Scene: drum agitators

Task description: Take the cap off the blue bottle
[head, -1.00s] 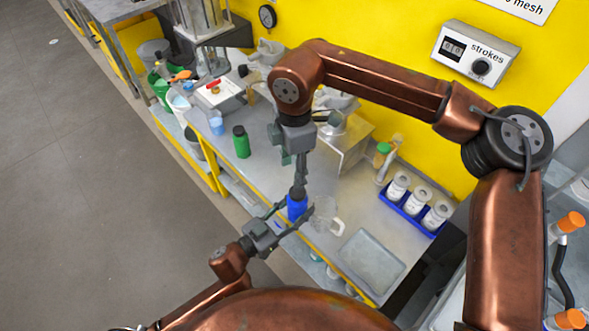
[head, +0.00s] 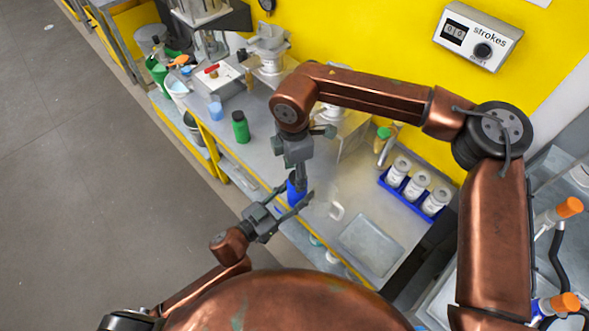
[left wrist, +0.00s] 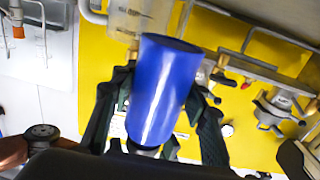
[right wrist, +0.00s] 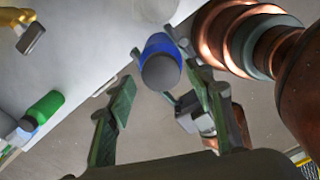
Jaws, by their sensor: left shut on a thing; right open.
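The blue bottle (head: 292,194) is held upright above the bench's front edge by my left gripper (head: 292,208). In the left wrist view the blue bottle (left wrist: 165,88) sits between the shut fingers. My right gripper (head: 299,184) points down from above, just over the bottle's top. In the right wrist view its open fingers (right wrist: 161,85) stand apart, with the dark grey cap (right wrist: 161,72) of the bottle between them near the tips. The gap between cap and fingers is hard to judge. In the head view the cap is largely hidden by the right gripper.
A green bottle (head: 240,127) and a light blue cup (head: 216,110) stand to the left on the bench. A clear mug (head: 333,205) is close on the right. A grey tray (head: 371,245) and a blue rack (head: 410,200) of white jars lie further right.

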